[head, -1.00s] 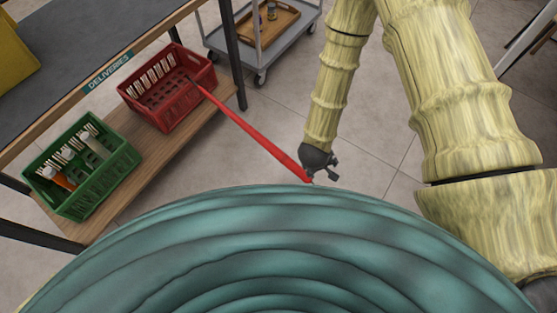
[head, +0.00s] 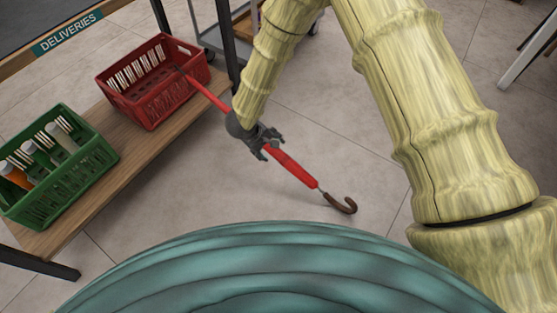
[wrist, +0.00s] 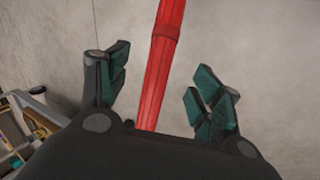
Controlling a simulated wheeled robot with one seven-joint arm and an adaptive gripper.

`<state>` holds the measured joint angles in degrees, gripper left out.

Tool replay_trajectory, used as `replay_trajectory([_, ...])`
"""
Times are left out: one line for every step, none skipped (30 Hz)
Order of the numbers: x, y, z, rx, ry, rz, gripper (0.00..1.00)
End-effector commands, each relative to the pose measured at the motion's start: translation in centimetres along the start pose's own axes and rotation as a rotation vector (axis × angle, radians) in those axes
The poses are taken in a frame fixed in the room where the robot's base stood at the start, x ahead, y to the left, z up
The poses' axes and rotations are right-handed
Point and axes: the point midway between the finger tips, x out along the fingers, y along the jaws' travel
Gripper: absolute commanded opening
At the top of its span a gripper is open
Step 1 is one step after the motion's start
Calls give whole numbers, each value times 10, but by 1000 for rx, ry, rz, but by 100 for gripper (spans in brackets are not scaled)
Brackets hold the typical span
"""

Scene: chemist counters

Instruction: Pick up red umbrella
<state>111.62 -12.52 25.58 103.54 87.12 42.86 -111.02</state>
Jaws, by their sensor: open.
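The red umbrella (head: 291,165) is closed, with a brown hooked handle (head: 342,204). In the head view it slants from the red crate down to the right, its far end at the crate and its handle low over the floor. My gripper (head: 268,146) is at the middle of the umbrella and hides part of it. In the wrist view the red shaft (wrist: 163,75) runs between the two open fingers of my gripper (wrist: 160,95), with a gap on each side. The shaft's lower part is hidden behind the gripper body.
The red crate (head: 133,102) and a green crate (head: 68,186) with bottles stand on a wooden shelf (head: 130,172) under a counter with a "DELIVERIES" label (head: 66,33). A grey cart stands behind, partly hidden by my arm.

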Motion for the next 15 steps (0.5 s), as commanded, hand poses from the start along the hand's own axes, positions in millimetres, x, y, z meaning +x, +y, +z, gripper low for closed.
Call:
replay_trajectory([3,-3,-4,-3,0,-2,65])
replay_trajectory([3,-4,-6,-7,0,-3,65])
replay_trajectory([3,-5,-7,-10,-1,-4,65])
replay_trajectory([4,-6,-7,-11,-2,-5,65])
replay_trajectory([5,-6,-8,-12,-2,-6,65])
replay_trajectory([7,-6,-8,-12,-3,-6,65])
replay_trajectory([10,-7,-8,-13,-3,-6,65])
replay_trajectory([12,-7,-7,-13,-4,-6,65])
replay_trajectory([17,-7,-7,-13,-4,-6,65])
replay_trajectory([21,-8,-7,-13,-4,-6,65])
replay_trajectory([26,-8,-7,-14,-4,-6,65])
replay_trajectory([32,-8,-7,-14,-4,-6,65])
replay_trajectory([36,-8,-7,-14,-4,-6,65])
replay_trajectory([41,-8,-7,-13,-3,-6,65])
replay_trajectory([46,-7,-7,-13,-3,-6,65])
